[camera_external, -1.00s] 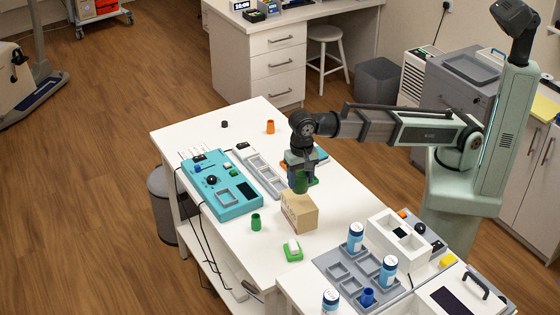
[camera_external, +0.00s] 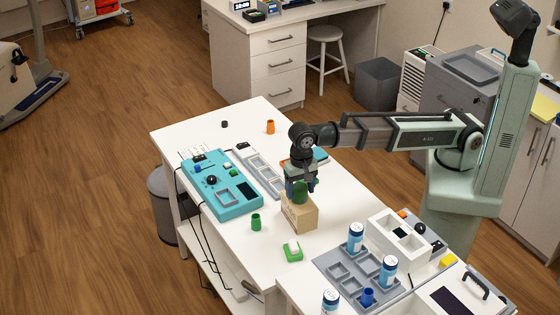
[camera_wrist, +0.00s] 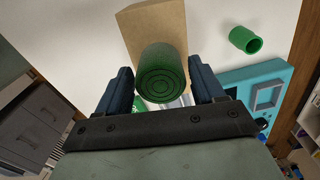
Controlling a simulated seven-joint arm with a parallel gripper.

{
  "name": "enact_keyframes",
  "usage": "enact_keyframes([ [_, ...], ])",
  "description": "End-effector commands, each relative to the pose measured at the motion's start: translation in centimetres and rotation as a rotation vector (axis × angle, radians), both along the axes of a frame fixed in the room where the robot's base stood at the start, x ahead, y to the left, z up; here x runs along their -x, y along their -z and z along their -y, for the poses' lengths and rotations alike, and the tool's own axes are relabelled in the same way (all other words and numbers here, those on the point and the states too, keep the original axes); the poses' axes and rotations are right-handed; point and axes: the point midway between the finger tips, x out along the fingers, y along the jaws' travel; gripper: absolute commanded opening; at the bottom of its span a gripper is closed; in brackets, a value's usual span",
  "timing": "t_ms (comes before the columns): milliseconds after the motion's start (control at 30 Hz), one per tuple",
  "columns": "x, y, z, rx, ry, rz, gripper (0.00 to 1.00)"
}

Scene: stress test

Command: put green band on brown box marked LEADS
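The green band (camera_external: 300,193) is a dark green roll, also seen end-on in the wrist view (camera_wrist: 161,75). My gripper (camera_external: 301,184) points down with the band between its fingers (camera_wrist: 161,80); they appear closed against its sides. The brown box (camera_external: 300,213) stands on the white table directly below, and its top shows beyond the band in the wrist view (camera_wrist: 152,22). Dark marking on the box's side is too small to read. The band's lower end overlaps the box top in the external view; I cannot tell whether they touch.
A green cup (camera_external: 256,222) and a small green-and-white item (camera_external: 293,250) stand near the box. A teal panel (camera_external: 235,207) lies to the left. A grey tray (camera_external: 333,258) with blue-and-white bottles is at the front right. Bare table (camera_external: 225,140) lies at the back.

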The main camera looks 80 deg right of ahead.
Motion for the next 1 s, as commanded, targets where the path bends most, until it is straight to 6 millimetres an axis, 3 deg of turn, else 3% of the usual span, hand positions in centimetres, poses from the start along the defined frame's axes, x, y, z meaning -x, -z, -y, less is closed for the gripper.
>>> enact_keyframes([
  [133, 0.0, 0.0, 0.0, 0.000, 0.000, 0.000, 0.81],
  [533, 0.0, -1.0, 0.0, 0.000, 0.000, 0.000, 0.81],
  [1000, -0.1, -8.4, -0.1, -0.001, 0.000, 0.002, 0.81],
])
